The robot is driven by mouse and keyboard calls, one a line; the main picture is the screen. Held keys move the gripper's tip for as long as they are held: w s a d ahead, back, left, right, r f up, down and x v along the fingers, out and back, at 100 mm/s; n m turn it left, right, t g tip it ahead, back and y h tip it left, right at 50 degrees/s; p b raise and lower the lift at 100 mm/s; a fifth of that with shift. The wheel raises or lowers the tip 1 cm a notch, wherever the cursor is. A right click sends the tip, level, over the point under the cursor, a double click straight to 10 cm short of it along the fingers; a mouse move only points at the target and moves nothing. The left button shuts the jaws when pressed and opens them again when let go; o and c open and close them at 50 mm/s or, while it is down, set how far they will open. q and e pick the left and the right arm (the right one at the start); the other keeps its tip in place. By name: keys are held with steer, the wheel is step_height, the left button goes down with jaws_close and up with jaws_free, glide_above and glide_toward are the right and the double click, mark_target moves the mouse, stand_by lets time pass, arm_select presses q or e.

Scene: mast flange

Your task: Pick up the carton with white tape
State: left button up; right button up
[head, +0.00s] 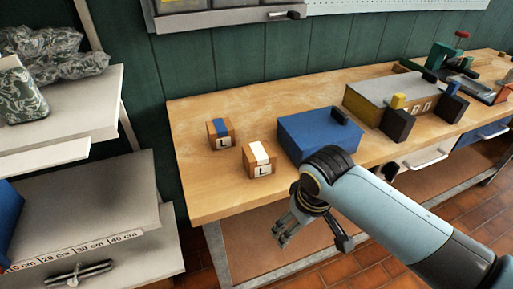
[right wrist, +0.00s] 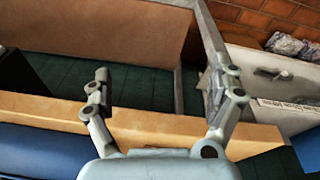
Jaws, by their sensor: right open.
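The carton with white tape (head: 259,160) is a small brown box with a white strip over its top and an "L" label on its front. It stands upright near the front left part of the wooden workbench (head: 200,185). My right gripper (head: 283,232) is open and empty, in front of the bench edge, lower and to the right of the carton, apart from it. In the right wrist view its two fingers (right wrist: 158,95) are spread with nothing between them. The carton cannot be made out there. My left gripper is not in view.
A similar carton with blue tape (head: 220,133) stands just behind and left. A blue box (head: 318,135) stands close to the right, and a grey-topped yellow box (head: 385,98) farther right. Shelves (head: 85,110) stand at the left. The bench's left end is bare.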

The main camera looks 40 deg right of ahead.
steer(key=w+r+p, duration=0.2)
steer(key=w+r, duration=0.3)
steer(key=r, duration=0.5)
step_height(320, 180, up, 7)
steer(key=m+g, duration=0.2)
steer(key=m, duration=0.1)
glide_above(259, 150)
steer(key=shift+s+a+f+y+p, duration=0.2)
steer(key=shift+s+y+p, duration=0.1)
steer(key=shift+y+p, duration=0.1)
step_height(259, 150, down, 4)
steer(key=shift+f, duration=0.25)
steer(key=f, duration=0.5)
steer(key=shift+w+d+f, duration=0.1)
steer(key=shift+w+f, duration=0.15)
steer(key=shift+f, duration=0.15)
steer(key=shift+c, duration=0.2)
steer(key=c, duration=1.4)
